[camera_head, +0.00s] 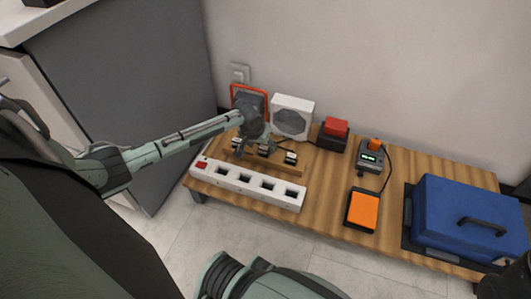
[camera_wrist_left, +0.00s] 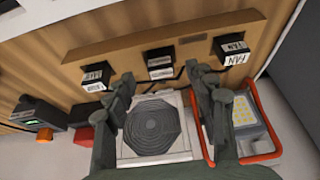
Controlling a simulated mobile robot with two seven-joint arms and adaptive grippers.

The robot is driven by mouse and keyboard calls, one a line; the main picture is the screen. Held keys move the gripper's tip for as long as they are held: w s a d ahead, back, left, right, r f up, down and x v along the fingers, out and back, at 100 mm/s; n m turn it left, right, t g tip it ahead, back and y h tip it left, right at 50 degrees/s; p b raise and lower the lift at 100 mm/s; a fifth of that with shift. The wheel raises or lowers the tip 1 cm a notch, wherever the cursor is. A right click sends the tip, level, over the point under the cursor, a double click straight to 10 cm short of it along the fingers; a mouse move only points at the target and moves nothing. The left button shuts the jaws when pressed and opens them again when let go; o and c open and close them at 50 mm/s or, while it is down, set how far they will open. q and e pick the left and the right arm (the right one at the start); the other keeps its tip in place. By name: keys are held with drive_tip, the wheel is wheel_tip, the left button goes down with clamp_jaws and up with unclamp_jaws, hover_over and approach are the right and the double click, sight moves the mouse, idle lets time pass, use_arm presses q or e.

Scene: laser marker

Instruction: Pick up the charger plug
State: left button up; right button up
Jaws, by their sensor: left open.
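Three black plugs with white labels stand in a row on a wooden rack (camera_wrist_left: 195,42). In the left wrist view they are a left plug (camera_wrist_left: 97,76), a middle plug (camera_wrist_left: 160,64) and a right plug (camera_wrist_left: 231,49). The right one's label seems to read FAN; the others are too small to read, so I cannot tell which is the charger plug. My left gripper (camera_head: 252,143) is above the rack and partly covers it in the head view. In the left wrist view its fingers (camera_wrist_left: 162,84) are spread, with nothing between them. A dark part of mine shows at the lower right corner.
A white power strip (camera_head: 246,186) lies in front of the rack. Behind are a white fan box (camera_head: 292,118) and an orange-framed lamp (camera_head: 236,91). To the right are a red-topped box (camera_head: 334,132), a display device (camera_head: 371,158), an orange pedal (camera_head: 363,210) and a blue case (camera_head: 465,215).

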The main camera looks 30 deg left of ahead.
sight(263, 149)
use_arm(q)
drive_tip(key=b+x, duration=0.2)
drive_tip(key=x, duration=0.2)
drive_tip(key=shift+w+a, duration=0.1)
drive_tip(key=shift+w, duration=0.05)
clamp_jaws()
